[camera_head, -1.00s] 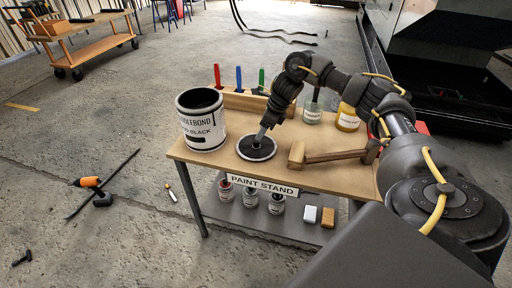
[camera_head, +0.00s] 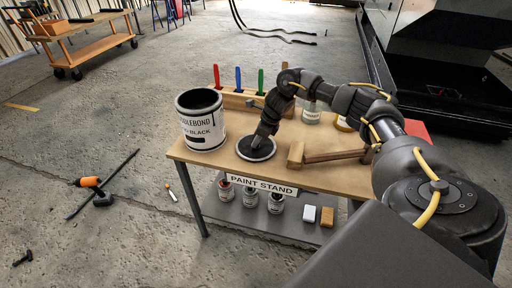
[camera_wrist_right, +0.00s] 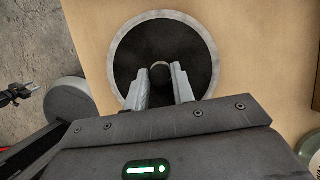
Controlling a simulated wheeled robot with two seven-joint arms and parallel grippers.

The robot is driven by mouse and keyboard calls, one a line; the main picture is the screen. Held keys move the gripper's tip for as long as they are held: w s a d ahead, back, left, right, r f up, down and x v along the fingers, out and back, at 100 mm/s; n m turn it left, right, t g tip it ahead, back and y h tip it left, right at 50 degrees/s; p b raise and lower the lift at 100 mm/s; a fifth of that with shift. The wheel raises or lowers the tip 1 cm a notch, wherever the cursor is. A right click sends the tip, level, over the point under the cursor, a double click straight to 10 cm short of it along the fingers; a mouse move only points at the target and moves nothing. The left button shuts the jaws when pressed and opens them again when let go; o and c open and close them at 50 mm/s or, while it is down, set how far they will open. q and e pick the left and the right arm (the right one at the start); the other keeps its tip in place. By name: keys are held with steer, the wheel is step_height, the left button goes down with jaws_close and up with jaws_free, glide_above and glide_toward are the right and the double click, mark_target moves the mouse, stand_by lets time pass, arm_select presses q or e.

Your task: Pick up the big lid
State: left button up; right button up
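The big lid (camera_head: 257,150) is a round dark disc with a pale rim. It lies flat on the paint stand's top, to the right of the open paint bucket (camera_head: 202,122). My right gripper (camera_head: 256,143) is over the lid and points down at it. In the right wrist view, the lid (camera_wrist_right: 200,60) fills the upper middle. The fingers of my right gripper (camera_wrist_right: 160,72) are apart, one on each side of a small round knob (camera_wrist_right: 160,64) at the lid's centre. I cannot tell whether they touch it. My left gripper is out of view.
A mallet (camera_head: 330,156) lies on the stand just right of the lid. A wooden rack (camera_head: 232,100) with coloured-handled tools is behind it. A glass jar (camera_head: 311,115) stands at the back right. Small cans (camera_head: 250,196) sit on the lower shelf.

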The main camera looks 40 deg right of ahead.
jaws_close()
steer(key=shift+r, duration=0.15)
steer(key=shift+r, duration=0.25)
step_height(320, 180, up, 2)
steer(key=shift+w+r+b, duration=0.1)
steer(key=shift+r+b, duration=0.05)
steer(key=shift+b, duration=0.15)
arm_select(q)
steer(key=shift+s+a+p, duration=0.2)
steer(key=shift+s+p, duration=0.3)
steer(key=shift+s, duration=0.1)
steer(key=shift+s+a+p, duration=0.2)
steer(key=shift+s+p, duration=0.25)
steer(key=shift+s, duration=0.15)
arm_select(e)
steer(key=s+a+r, duration=0.9)
steer(key=a+r, duration=0.1)
steer(key=shift+s+a, duration=0.25)
steer(key=shift+s, duration=0.05)
